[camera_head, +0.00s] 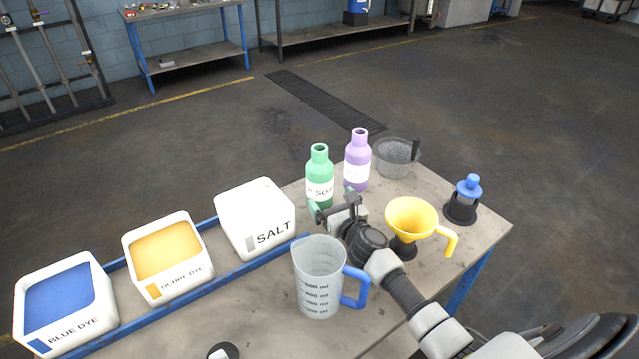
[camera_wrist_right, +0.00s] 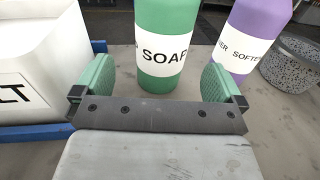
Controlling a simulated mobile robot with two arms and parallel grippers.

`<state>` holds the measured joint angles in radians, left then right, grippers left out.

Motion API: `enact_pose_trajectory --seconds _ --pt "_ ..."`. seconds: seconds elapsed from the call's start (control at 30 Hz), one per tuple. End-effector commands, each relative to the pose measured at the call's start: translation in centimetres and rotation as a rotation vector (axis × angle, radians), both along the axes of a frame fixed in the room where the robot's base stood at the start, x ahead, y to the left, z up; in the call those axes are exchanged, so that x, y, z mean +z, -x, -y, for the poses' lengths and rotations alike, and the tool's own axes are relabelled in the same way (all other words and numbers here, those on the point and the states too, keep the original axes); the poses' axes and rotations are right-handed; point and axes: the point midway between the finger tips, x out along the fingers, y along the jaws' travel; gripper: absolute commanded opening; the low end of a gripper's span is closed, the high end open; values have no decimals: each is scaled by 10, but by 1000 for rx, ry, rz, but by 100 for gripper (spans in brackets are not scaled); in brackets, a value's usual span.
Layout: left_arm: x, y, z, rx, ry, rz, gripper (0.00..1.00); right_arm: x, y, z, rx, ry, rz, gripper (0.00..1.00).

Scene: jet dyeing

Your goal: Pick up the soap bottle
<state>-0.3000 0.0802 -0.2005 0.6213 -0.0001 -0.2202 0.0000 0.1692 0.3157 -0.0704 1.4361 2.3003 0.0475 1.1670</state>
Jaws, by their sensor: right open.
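The soap bottle (camera_head: 319,178) is green with a white label and stands upright on the table. It also shows in the right wrist view (camera_wrist_right: 166,72), with "SOAP" on its label. My right gripper (camera_head: 332,201) is open and empty in front of the bottle. In the right wrist view the green finger pads (camera_wrist_right: 160,82) are to either side of the bottle's lower part, which stands just beyond or at their tips. I cannot tell whether either pad touches it. My left gripper is not in view.
A purple softener bottle (camera_head: 357,161) stands close right of the soap, with a grey speckled pot (camera_head: 396,157) beyond. The salt box (camera_head: 255,216) is to the left. A measuring jug (camera_head: 318,272) and yellow funnel (camera_head: 412,217) flank my right arm.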

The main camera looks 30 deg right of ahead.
Motion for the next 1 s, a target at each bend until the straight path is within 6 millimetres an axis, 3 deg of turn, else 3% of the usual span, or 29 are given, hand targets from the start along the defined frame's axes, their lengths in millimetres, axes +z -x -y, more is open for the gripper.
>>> enact_pose_trajectory --seconds 0.5,0.8,1.0 --pt "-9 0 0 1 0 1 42 -7 -56 4 1 -1 1 100" --pt "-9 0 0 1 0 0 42 -7 -61 5 1 0 -1 100" --pt "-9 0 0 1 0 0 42 -7 -60 5 1 0 -1 69"
